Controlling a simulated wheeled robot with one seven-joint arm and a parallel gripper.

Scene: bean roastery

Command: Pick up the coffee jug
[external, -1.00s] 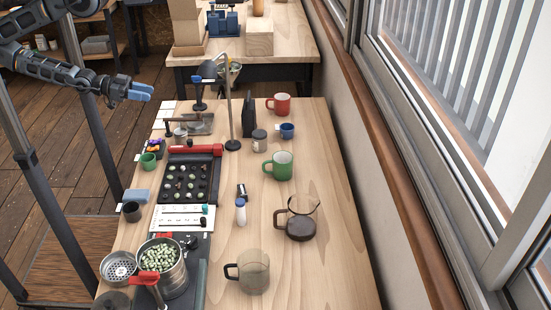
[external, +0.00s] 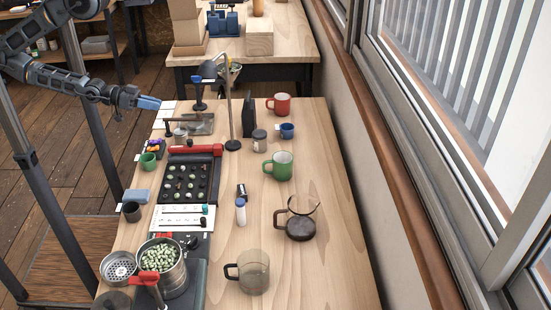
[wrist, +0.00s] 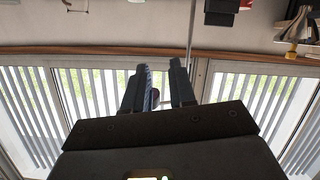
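The coffee jug (external: 300,226) is a dark glass carafe with a brown handle on its left side. It stands upright on the right part of the wooden table in the external view. The jug cannot be made out in the wrist view.
A thin metal stand (external: 229,110) rises mid-table. Windows (external: 470,110) line the right side.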

